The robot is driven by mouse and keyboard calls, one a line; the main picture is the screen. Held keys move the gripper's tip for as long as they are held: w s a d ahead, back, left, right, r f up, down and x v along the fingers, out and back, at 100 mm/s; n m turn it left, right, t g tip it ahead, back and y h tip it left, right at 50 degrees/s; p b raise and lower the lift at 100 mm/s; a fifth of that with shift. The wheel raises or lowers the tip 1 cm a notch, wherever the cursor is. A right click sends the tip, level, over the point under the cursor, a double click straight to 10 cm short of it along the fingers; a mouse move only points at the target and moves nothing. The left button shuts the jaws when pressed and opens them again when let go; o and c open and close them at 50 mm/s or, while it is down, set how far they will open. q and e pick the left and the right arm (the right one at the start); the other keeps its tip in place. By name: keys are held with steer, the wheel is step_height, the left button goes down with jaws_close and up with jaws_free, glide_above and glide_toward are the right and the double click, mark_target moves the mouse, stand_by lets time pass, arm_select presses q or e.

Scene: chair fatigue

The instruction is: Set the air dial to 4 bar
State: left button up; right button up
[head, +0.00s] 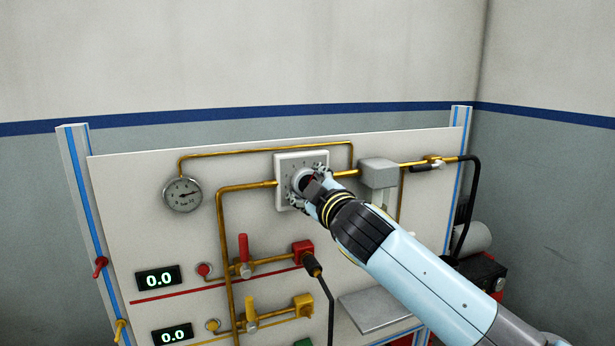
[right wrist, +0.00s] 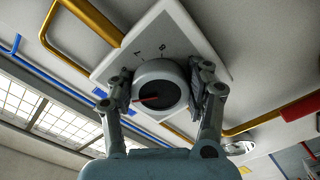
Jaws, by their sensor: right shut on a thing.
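The air dial is a round grey knob (right wrist: 159,88) with a red pointer line on its dark face. It sits on a white square scale plate (head: 287,162) at the top middle of the panel. The scale plate also shows in the right wrist view (right wrist: 133,48), with a few marks visible past the knob. My right gripper (head: 306,183) is shut on the knob, one finger on each side, as the right wrist view (right wrist: 160,92) shows. In the head view the gripper hides most of the knob, so I cannot read its setting. My left gripper is not in view.
A round pressure gauge (head: 182,194) hangs left of the dial. Brass pipes, a red-handled valve (head: 244,248) and a yellow-handled valve (head: 250,311) lie below. Two displays (head: 159,280) read 0.0. A grey box (head: 378,173) sits close right of the dial.

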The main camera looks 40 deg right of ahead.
steer(key=n+p, duration=0.2)
steer(key=n, duration=0.3)
steer(key=shift+r+n, duration=0.15)
steer(key=shift+n, duration=0.15)
steer(key=shift+p, duration=0.3)
steer(key=o, duration=1.2)
steer(key=v, duration=1.2)
steer(key=shift+s, duration=0.1)
steer(key=shift+d, duration=0.1)
